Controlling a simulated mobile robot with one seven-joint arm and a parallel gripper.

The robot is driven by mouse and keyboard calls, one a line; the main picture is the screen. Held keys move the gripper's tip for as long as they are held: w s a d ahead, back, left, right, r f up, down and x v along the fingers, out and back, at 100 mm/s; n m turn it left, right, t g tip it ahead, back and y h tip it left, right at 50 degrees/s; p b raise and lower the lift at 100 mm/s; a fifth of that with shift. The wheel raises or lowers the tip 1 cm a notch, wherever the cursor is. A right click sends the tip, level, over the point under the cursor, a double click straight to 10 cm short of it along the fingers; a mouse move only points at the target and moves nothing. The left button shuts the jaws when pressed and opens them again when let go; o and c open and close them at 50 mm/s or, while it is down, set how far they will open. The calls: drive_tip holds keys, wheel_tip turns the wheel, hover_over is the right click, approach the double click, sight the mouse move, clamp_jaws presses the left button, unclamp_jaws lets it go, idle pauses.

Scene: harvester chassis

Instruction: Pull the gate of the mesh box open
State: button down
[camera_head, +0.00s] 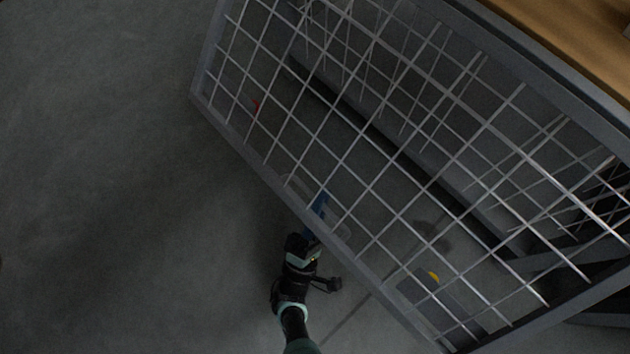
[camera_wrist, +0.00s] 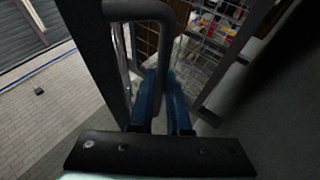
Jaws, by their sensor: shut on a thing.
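The gate (camera_head: 235,136) of the mesh box is a grey-framed panel of pale wire grid, slanting across the middle and right of the head view. A dark frame bar (camera_wrist: 88,60) stands left of the handle in the wrist view. A grey U-shaped handle (camera_wrist: 137,10) rises in front of my gripper (camera_wrist: 162,100). My gripper's blue fingers are shut on the handle's bar; their tips are partly hidden. In the head view, my gripper (camera_head: 317,208) is at the gate's lower left edge. I cannot tell how far the gate stands open.
Bare grey floor (camera_head: 100,200) is clear at the left. A wooden top (camera_head: 580,40) lies at the upper right. Several coloured items (camera_wrist: 210,25) show behind mesh in the wrist view. Pale brick paving (camera_wrist: 40,115) is at its left.

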drive_tip(key=shift+w+a+r, duration=0.1)
drive_tip(key=shift+w+r, duration=0.05)
drive_tip(key=shift+w, duration=0.05)
idle(0.3)
drive_tip(key=c, duration=0.9)
unclamp_jaws()
drive_tip(key=shift+s, duration=0.1)
